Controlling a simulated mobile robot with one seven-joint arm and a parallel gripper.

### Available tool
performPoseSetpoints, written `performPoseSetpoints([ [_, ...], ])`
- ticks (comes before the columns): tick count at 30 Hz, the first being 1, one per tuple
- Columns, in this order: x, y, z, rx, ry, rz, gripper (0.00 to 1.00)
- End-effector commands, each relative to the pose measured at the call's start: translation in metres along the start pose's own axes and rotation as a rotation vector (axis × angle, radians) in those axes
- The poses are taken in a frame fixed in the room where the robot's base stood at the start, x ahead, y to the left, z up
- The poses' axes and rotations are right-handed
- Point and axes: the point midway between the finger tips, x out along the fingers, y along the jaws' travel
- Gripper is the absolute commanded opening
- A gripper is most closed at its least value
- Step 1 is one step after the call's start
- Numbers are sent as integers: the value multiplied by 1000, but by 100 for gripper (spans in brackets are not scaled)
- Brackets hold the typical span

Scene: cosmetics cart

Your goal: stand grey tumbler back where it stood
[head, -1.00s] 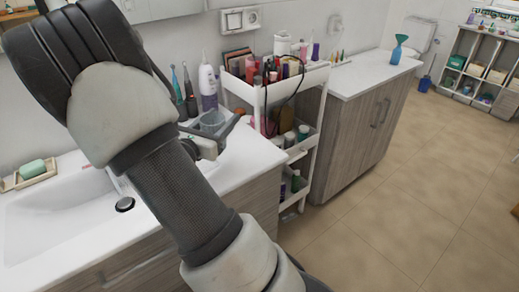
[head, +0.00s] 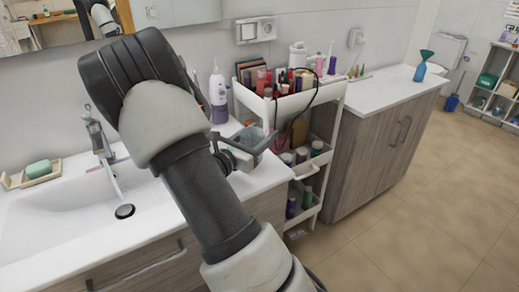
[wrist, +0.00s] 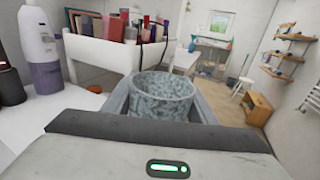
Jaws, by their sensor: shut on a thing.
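The grey tumbler (wrist: 163,98) is speckled and upright between the fingers of my gripper (wrist: 160,112) in the wrist view. Its open rim faces up and its base is hidden. In the head view the tumbler (head: 249,137) is small and partly covered by my gripper (head: 254,146), which is shut on it. It is held near the right end of the white washbasin counter (head: 262,176), in front of the cosmetics cart. I cannot tell whether its base touches anything.
A white and purple bottle (head: 218,98) stands on the counter behind, left of the tumbler. The white cart (head: 330,100), full of cosmetics, is just beyond. The basin (head: 85,205) with its tap (head: 98,138) is at left. Some counter behind my arm is hidden.

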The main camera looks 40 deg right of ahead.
Motion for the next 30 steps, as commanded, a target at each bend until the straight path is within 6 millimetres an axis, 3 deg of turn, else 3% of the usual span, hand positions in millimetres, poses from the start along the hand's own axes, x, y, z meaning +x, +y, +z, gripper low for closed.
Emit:
performPoseSetpoints([
  [9,0,0,-38,-2,1,0,29],
  [21,0,0,-44,0,0,0,29],
  [22,0,0,-42,1,0,0,57],
  [24,0,0,-42,0,0,0,68],
  [30,0,0,-42,0,0,0,70],
])
